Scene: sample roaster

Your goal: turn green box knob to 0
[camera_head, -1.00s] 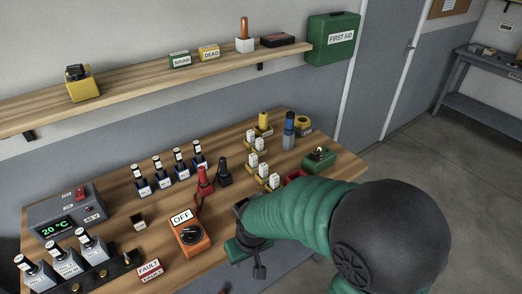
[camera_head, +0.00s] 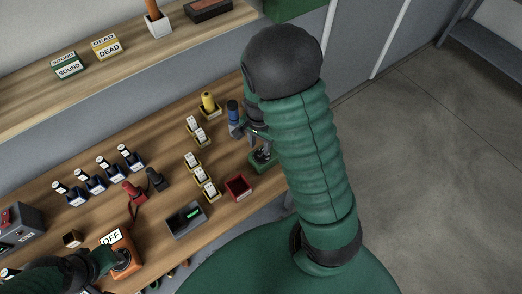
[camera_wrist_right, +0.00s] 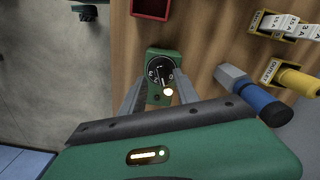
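The green box (camera_head: 262,161) stands near the right end of the wooden bench, partly hidden by my right arm in the head view. In the right wrist view, the green box (camera_wrist_right: 170,57) shows a round black dial knob (camera_wrist_right: 158,72) with white marks and a lit yellowish lamp. My right gripper (camera_wrist_right: 159,88) is open, its two fingers on either side of the box; I cannot tell whether they touch the knob. In the head view, the right gripper (camera_head: 260,140) is above the box. My left gripper (camera_head: 108,262) is at the orange box (camera_head: 126,247); its fingers are unclear.
White blocks in yellow holders (camera_head: 200,170) stand to the left.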

